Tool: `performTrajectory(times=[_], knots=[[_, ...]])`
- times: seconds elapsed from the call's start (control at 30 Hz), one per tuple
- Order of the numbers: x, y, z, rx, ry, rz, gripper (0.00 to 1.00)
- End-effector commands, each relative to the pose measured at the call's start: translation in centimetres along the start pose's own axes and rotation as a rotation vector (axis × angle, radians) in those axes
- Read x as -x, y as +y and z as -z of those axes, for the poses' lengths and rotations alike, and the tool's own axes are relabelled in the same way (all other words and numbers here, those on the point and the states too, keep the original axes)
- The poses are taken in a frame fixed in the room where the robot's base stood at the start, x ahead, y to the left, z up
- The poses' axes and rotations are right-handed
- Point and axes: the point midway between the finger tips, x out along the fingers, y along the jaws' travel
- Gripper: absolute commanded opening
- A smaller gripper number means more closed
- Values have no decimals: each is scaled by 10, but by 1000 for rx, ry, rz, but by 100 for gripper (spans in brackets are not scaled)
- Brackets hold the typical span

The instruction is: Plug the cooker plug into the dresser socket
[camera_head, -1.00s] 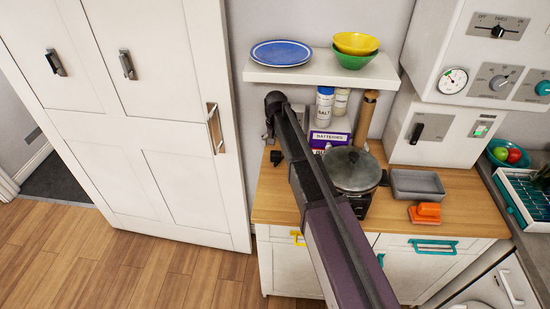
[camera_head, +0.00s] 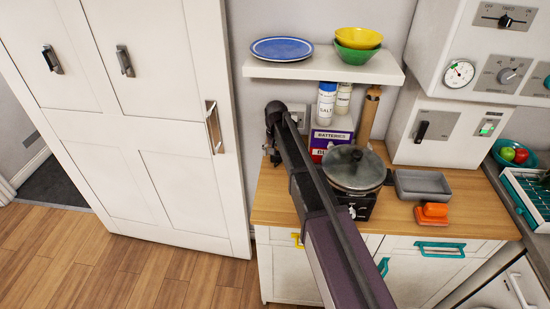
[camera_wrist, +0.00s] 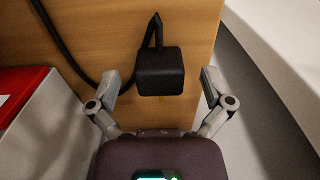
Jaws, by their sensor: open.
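The black block-shaped cooker plug (camera_wrist: 160,72) lies on the wooden dresser top in the wrist view, with a black cable running from its far end and curving away to the left. My gripper (camera_wrist: 160,84) is open, with one finger on each side of the plug and visible gaps between. In the head view my arm hides much of the gripper and the plug cannot be made out. The cooker (camera_head: 361,205) is dark, with a lidded pot on it. A pale wall plate, apparently the dresser socket (camera_head: 298,114), shows partly behind my arm.
A purple batteries box (camera_head: 331,137) and a red box (camera_wrist: 18,92) stand close by. A shelf (camera_head: 330,70) with bowls overhangs the dresser. A grey tray (camera_head: 419,184) and an orange object (camera_head: 431,213) lie to the right. A white cupboard (camera_head: 150,130) stands left.

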Motion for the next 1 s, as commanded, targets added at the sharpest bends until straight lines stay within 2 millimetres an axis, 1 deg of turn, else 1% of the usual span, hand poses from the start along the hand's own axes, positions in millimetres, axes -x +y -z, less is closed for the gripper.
performTrajectory(times=[0.3, 0.37, 0.4, 0.47, 0.5, 0.57, 0.6, 1.0], knots=[[0, 0, 0, -1, 0, 0, 100], [0, 1, 0, -1, 0, 0, 82], [0, 1, 0, -1, 0, 0, 70], [0, 1, 0, -1, 0, 0, 52], [0, 1, 0, -1, 0, 0, 41], [0, 1, 0, -1, 0, 0, 23], [0, 1, 0, -1, 0, 0, 11], [1, 1, 0, -2, 0, 0, 11]])
